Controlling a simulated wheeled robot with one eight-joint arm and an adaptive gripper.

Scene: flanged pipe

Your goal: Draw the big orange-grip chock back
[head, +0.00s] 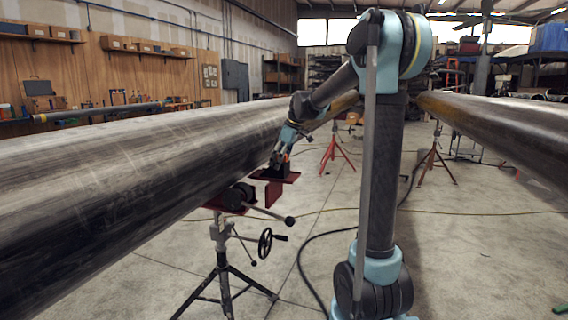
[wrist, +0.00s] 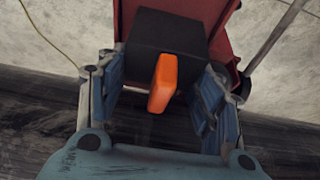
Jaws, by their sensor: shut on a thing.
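The big chock is a dark block (wrist: 166,40) with an orange grip (wrist: 162,83) standing out from its middle in the wrist view. My gripper (wrist: 163,95) has its blue fingers on either side of the chock, shut on it, with the orange grip between them. In the head view, my gripper (head: 279,160) reaches down beside the large pipe (head: 130,165), at a dark red plate (head: 292,178). The chock is small and mostly covered by my gripper there. Whether it touches the pipe is hard to tell.
A stand with black rollers (head: 237,197), a handwheel (head: 265,243) and a tripod base is under the pipe. Another pipe (head: 500,125) lies at right, near red stands (head: 436,160). Cables cross the concrete floor, which has open room between the pipes.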

